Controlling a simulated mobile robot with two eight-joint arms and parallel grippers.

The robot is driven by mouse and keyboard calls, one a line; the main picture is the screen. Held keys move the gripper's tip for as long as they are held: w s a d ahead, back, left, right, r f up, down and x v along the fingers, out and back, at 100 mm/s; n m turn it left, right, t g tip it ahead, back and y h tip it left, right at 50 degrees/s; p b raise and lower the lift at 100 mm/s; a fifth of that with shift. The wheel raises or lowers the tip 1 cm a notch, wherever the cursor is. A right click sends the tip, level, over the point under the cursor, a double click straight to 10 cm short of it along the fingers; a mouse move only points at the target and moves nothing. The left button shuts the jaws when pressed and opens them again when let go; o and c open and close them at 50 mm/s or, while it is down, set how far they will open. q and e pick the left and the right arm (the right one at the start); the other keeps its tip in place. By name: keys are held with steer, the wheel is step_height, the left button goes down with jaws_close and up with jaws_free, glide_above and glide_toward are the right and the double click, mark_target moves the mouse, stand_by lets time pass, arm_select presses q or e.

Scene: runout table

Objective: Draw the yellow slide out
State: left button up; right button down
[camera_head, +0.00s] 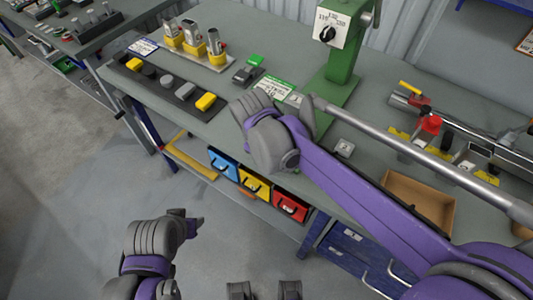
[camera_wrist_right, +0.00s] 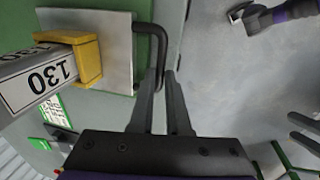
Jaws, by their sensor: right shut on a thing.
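In the right wrist view a yellow piece (camera_wrist_right: 88,58) holds a pale bar marked 130 (camera_wrist_right: 40,80) over a light plate (camera_wrist_right: 115,45) on a green base. A black bent handle (camera_wrist_right: 160,42) stands out from the plate's side. My right gripper (camera_wrist_right: 165,78) is shut on this handle. In the head view my right wrist (camera_head: 262,130) is over the table's front edge and hides the handle, the plate and the fingers. My left gripper (camera_head: 188,226) hangs over the floor, away from the table; its opening cannot be made out.
Blue (camera_head: 222,163), yellow (camera_head: 254,186) and red (camera_head: 290,208) bins sit under the table front. A green stand (camera_head: 342,65) with a dial rises behind my right wrist. Yellow-based parts (camera_head: 193,38) stand at the back left. The floor (camera_head: 80,210) at left is clear.

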steer(key=c, duration=1.1)
jaws_free()
steer(key=shift+s+a, duration=0.15)
steer(key=shift+s, duration=0.05)
steer(key=shift+c, duration=0.2)
steer(key=shift+o, duration=1.3)
steer(key=shift+s, duration=0.1)
steer(key=shift+r, duration=0.1)
step_height(320, 180, up, 10)
steer(key=s+a, duration=0.1)
steer(key=shift+s+r+p, duration=0.2)
steer(key=shift+s+p, duration=0.05)
steer(key=shift+p, duration=0.15)
steer(key=shift+a, duration=0.1)
steer(key=s+d+f+m+t, duration=0.1)
steer(key=s+d+f+m, duration=0.4)
steer(key=d, duration=0.3)
steer(key=s+d+f+m+t+y+p, duration=0.1)
steer(key=s+d+f+m+t, duration=0.1)
steer(key=s+d+f+m, duration=0.3)
steer(key=s+d+f, duration=0.1)
steer(key=s+d, duration=0.2)
steer(key=d, duration=0.1)
steer(key=shift+f+m+t+p, duration=0.3)
